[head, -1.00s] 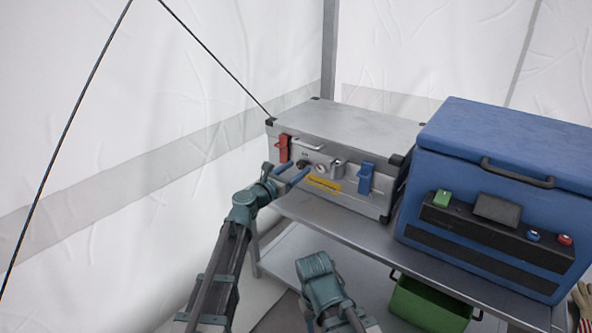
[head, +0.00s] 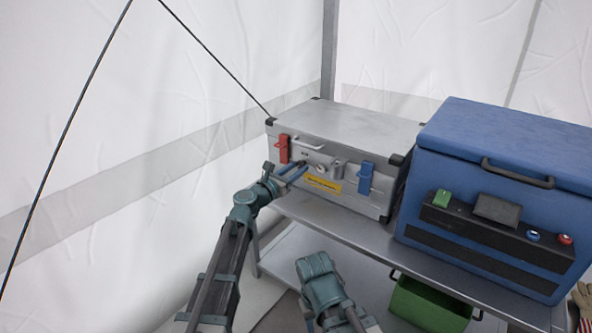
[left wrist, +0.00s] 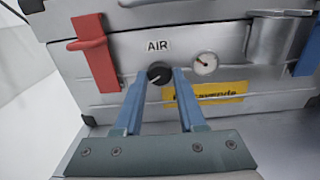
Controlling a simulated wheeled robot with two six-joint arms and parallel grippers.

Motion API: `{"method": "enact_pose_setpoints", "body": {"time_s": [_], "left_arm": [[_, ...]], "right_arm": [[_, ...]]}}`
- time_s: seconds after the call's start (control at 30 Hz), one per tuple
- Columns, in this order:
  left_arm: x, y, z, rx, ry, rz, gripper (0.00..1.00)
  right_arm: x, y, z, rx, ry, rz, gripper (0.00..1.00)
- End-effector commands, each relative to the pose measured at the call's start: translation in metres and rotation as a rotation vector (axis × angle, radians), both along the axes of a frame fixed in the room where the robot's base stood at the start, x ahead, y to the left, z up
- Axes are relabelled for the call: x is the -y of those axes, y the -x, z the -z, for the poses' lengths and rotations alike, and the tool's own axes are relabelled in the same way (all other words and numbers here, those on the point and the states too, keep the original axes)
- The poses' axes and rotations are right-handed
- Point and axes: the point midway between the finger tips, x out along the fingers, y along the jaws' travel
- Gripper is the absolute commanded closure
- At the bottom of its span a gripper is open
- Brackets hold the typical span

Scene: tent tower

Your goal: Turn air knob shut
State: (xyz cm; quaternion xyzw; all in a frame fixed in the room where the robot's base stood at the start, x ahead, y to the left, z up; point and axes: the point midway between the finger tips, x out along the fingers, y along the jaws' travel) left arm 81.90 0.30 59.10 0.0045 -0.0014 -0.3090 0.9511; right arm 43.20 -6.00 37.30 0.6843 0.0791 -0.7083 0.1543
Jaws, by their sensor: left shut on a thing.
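The air knob (left wrist: 159,73) is a small round black knob with a pale mark, under the "AIR" label on the front of the silver metal case (head: 350,123). My left gripper (left wrist: 160,78) is shut on the knob, its two blue fingers on either side of it. In the head view my left gripper (head: 298,168) reaches the case front from the left, and its fingers partly hide the knob. My right arm shows at the bottom of the head view, but its fingers cannot be made out.
A red latch (left wrist: 95,52) is left, a blue latch (head: 365,179) right. A blue cooler (head: 500,140) stands beside the case on the metal shelf. A green bin (head: 428,305) is below.

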Motion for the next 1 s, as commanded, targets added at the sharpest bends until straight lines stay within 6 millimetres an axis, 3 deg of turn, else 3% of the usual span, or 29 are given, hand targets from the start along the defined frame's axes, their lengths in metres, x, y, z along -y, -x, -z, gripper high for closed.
{"method": "enact_pose_setpoints", "body": {"time_s": [0.27,1.0], "left_arm": [[-0.0001,0.0003,0.0,0.071,-0.098,0.001,1.0],[-0.0009,0.0001,-0.0003,0.475,-0.655,0.001,1.0]], "right_arm": [[0.0,0.0,0.0,0.0,0.0,0.0,0.5],[0.0,0.0,-0.0004,0.0,0.0,0.0,0.5]]}}
